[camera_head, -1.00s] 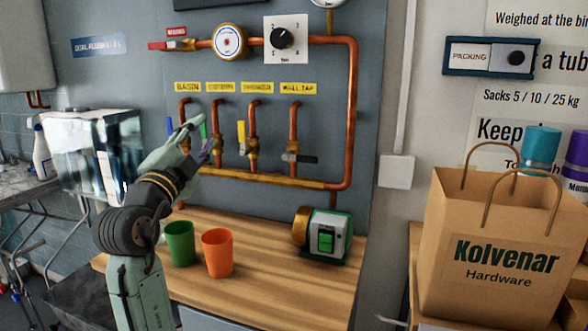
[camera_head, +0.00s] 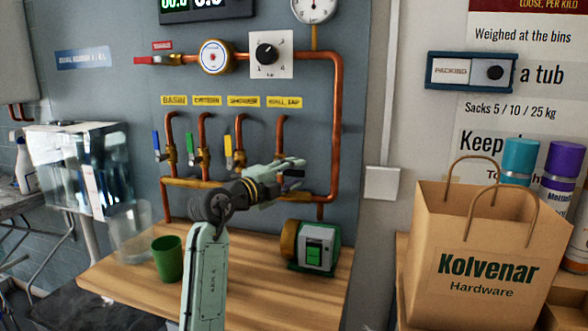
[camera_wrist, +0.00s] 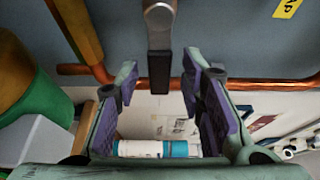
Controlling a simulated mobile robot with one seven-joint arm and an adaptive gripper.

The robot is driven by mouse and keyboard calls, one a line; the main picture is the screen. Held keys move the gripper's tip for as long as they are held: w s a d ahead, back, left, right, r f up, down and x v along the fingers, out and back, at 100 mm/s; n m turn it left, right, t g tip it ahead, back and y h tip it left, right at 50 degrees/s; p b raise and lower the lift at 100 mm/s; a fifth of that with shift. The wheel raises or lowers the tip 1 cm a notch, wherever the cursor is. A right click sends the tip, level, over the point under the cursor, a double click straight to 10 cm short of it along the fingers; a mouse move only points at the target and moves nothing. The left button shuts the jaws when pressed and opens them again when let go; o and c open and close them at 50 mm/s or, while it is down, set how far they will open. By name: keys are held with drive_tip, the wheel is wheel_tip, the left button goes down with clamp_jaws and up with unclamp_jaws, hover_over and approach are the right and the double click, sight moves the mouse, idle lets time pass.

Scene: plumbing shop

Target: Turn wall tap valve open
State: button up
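The wall tap pipe (camera_head: 280,138) drops below a yellow label (camera_head: 284,101), the rightmost of the row. Its valve is mostly hidden behind my gripper (camera_head: 296,169) in the head view. In the wrist view, a grey metal lever (camera_wrist: 158,28) with a black grip (camera_wrist: 159,73) reaches down between the two purple-padded fingers of my gripper (camera_wrist: 158,92). The fingers are open, with a visible gap on each side of the grip. I cannot tell how deep the lever sits between them.
Blue, green and yellow levers (camera_head: 228,144) stand upright to the left. The green cup (camera_head: 168,258) and a clear container (camera_head: 130,240) stand on the wooden bench (camera_head: 262,272). The pump (camera_head: 312,246) sits below my gripper. A paper bag (camera_head: 480,250) stands at right.

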drive_tip(key=shift+w+d, duration=0.3)
drive_tip(key=shift+w, duration=0.05)
clamp_jaws()
idle(0.3)
idle(0.4)
